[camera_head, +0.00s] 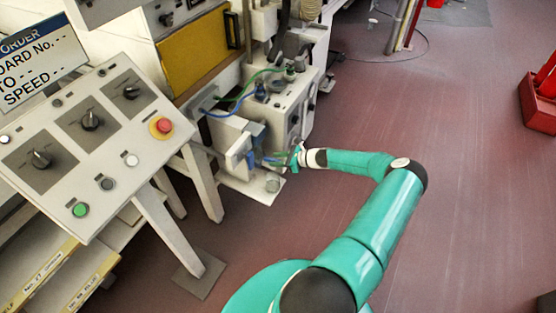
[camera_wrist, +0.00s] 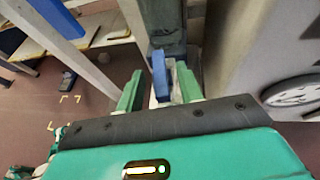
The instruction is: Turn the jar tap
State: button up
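A blue upright handle, which looks like the jar tap (camera_wrist: 159,76), shows in the wrist view in front of a dark block (camera_wrist: 168,44). A grey-white piece stands close at its right. My gripper (camera_wrist: 159,90) has two green fingers spread apart, one on each side of the blue handle. A gap shows between the left finger and the handle. The right finger is near the grey-white piece; contact cannot be told. In the head view my gripper (camera_head: 284,160) is at the front of the white machine, and blue parts (camera_head: 250,160) show just left of it. The jar itself is not clearly seen.
A white machine (camera_head: 290,105) with blue and green hoses stands behind my gripper. A control panel (camera_head: 85,140) with knobs and buttons is at the left, on white legs. A round dial (camera_wrist: 295,95) is at the right in the wrist view. The red floor at right is mostly clear.

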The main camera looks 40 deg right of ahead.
grip_shut()
jog(key=shift+d+n+g+y, duration=0.1)
jog(key=shift+n+g+y, duration=0.2)
jog(key=shift+n, duration=0.1)
jog(key=shift+w+d+n+g+y, duration=0.15)
jog(key=shift+n+g+y, duration=0.5)
jog(key=shift+n, duration=0.15)
jog(key=shift+w+d+n+g+y, duration=0.1)
jog(key=shift+n+g+y, duration=0.6)
jog(key=shift+n, duration=0.1)
jog(key=shift+w+d+n+g+y, duration=0.15)
jog(key=shift+n+g+y, duration=0.5)
jog(key=shift+n, duration=0.15)
grip_release()
jog(key=shift+r, duration=0.1)
